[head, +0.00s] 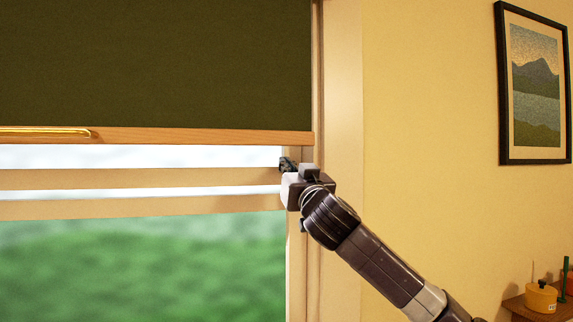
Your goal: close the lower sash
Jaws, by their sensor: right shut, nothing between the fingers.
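The window fills the left side of the head view. Two pale horizontal sash rails cross it, an upper rail (130,179) and a lower rail (130,208), with a thin bright strip between them. Which rail belongs to the lower sash is not clear. Below the lower rail I see blurred green outside; I cannot tell whether glass is there. My right gripper (287,164) is shut and empty, at the right end of the upper rail beside the window frame. It hides that corner. Whether it touches the rail is not clear. My left gripper is not in view.
A dark green blind (150,62) covers the upper window, its wooden bottom bar (210,136) just above my right gripper. A brass handle (45,132) is on it. A framed picture (536,90) hangs right. A shelf at lower right holds a yellow pot (541,297).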

